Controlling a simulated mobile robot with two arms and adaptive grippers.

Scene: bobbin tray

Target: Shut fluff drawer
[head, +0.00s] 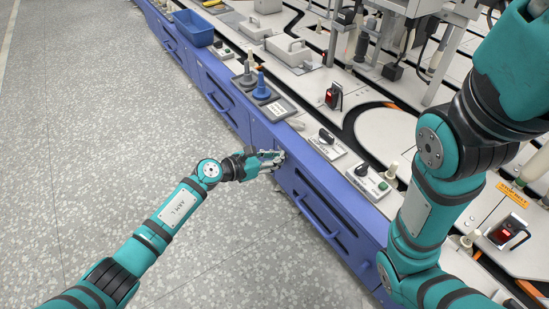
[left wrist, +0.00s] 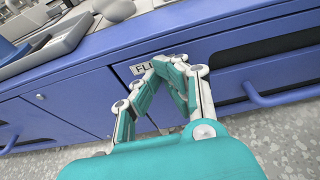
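The fluff drawer (left wrist: 122,75) is a blue front in the bench side with a white label reading "FLU", the rest of it hidden. My left gripper (left wrist: 171,66) is in front of it, fingertips together close to the label and covering much of the front. No object shows between the fingers. In the head view my left gripper (head: 277,160) is against or very near the blue bench side. The drawer looks nearly flush there, but I cannot tell if a small gap remains. My right gripper is out of view.
Blue fronts with bar handles (head: 318,214) lie along the bench on both sides. On top are a blue bin (head: 194,28), a blue cone bobbin (head: 261,86) and switch boxes (head: 370,180). My right arm hangs over the bench at right. The speckled floor at left is clear.

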